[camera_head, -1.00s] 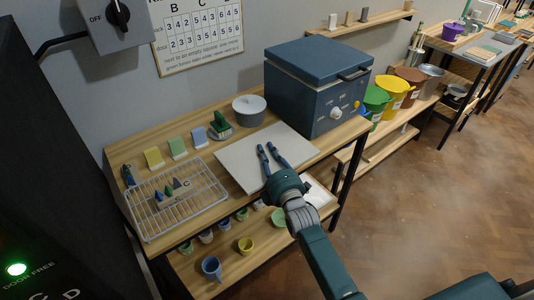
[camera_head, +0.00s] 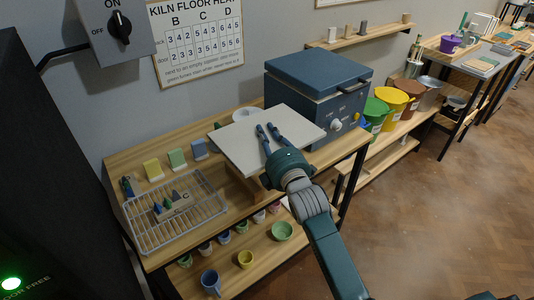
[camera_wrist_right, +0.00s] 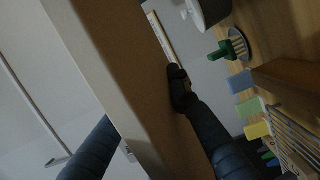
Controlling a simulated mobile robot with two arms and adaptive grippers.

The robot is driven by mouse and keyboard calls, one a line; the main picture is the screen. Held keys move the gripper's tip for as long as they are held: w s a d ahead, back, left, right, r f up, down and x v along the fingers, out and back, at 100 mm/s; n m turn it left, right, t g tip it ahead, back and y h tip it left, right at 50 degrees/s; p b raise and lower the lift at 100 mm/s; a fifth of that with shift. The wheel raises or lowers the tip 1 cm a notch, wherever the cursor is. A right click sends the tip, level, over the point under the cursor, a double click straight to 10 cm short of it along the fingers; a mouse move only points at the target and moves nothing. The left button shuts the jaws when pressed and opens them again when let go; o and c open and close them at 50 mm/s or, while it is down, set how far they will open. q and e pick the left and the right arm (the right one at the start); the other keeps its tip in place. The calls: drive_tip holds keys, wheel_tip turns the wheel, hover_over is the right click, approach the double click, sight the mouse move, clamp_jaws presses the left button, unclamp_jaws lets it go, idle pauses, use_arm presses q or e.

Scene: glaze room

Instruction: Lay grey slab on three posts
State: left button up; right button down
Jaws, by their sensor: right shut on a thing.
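The grey slab (camera_head: 238,143) is a pale, flat square plate. My right gripper (camera_head: 268,128) is shut on its near edge and holds it roughly level above the wooden table. The slab also fills much of the right wrist view (camera_wrist_right: 115,70), where a dark fingertip (camera_wrist_right: 180,88) lies against it. I cannot tell whether these are the task's posts. A brown block (camera_head: 243,184) shows partly under the slab. My left gripper is out of view.
The blue kiln box (camera_head: 305,90) stands close behind the slab at right. A wire rack (camera_head: 150,236) with small cones is at left on the table (camera_head: 125,160). Colored blocks (camera_head: 177,158) line the back.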

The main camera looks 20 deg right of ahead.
sight(267, 133)
wheel_tip(267, 133, up, 7)
drive_tip(key=shift+r, duration=0.15)
drive_tip(key=s+f, duration=0.1)
drive_tip(key=s, duration=0.2)
drive_tip(key=s+a+f, duration=0.1)
drive_tip(key=s+f, duration=0.1)
drive_tip(key=s, duration=0.2)
drive_tip(key=s+a+f, duration=0.1)
drive_tip(key=s+f, duration=0.1)
drive_tip(key=s, duration=0.1)
drive_tip(key=shift+s+a+f, duration=0.1)
drive_tip(key=shift+s+f, duration=0.05)
drive_tip(key=shift+s, duration=0.15)
drive_tip(key=s+d+h, duration=0.1)
drive_tip(key=s, duration=1.2)
drive_tip(key=shift+s+d+m, duration=0.2)
drive_tip(key=shift+d+m, duration=0.1)
drive_tip(key=shift+d, duration=0.05)
drive_tip(key=shift+f, duration=0.1)
